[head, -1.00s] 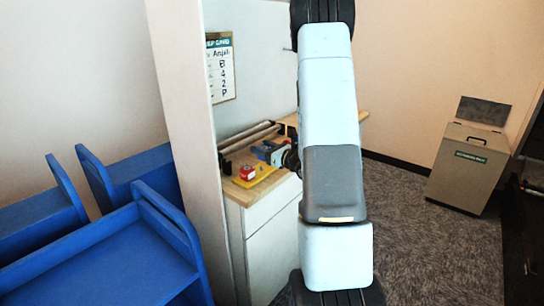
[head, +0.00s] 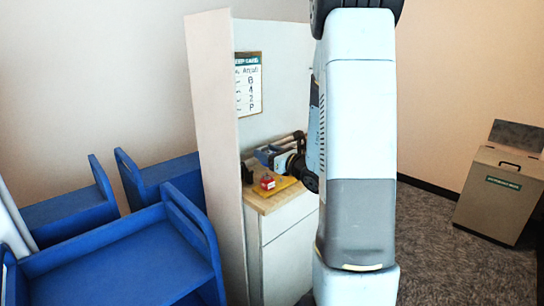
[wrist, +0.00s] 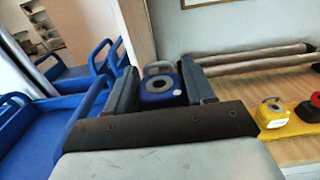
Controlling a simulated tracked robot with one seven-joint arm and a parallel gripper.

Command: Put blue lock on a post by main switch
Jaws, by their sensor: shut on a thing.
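My gripper (wrist: 160,90) is shut on the blue lock (wrist: 158,95) in the wrist view. The lock has a grey shackle pointing up and a dark round mark on its face; it sits between the two grey-blue fingers. In the head view my arm hides part of the wooden counter, and the held lock cannot be made out surely. No main switch or post can be picked out in either view.
Blue carts (head: 125,262) stand left of the pale panel (head: 218,150). A lidded bin (head: 500,195) stands at right.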

